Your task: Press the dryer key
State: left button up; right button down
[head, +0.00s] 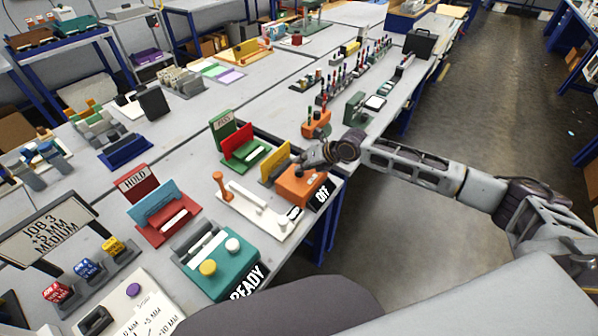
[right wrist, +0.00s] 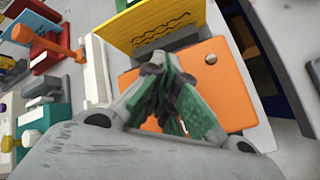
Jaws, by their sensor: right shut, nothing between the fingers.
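The orange box (head: 303,187) with an upright yellow panel (head: 275,165) behind it stands near the table's right edge. In the right wrist view, wavy lines show on the yellow panel (right wrist: 158,22), and the orange top (right wrist: 235,72) carries a small round metal part (right wrist: 211,58). A black OFF sign (head: 321,195) is at its front. My right gripper (head: 300,168) is shut and empty over the orange box. Its green-padded fingers (right wrist: 176,105) cover part of the top, and I cannot tell whether they touch it. The dryer key is not clearly visible. My left gripper is out of view.
A white base with an orange lever (head: 219,186) stands just left of the orange box. The teal unit (head: 226,267) with the READY sign is nearer. A green PASS panel (head: 223,125) and an orange holder (head: 316,125) stand behind.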

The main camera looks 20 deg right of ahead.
jog(key=shift+r, duration=0.35)
jog(key=shift+r+p, duration=1.75)
jog(key=shift+r, duration=0.25)
jog(key=shift+r+p, duration=0.4)
jog(key=shift+r, duration=0.35)
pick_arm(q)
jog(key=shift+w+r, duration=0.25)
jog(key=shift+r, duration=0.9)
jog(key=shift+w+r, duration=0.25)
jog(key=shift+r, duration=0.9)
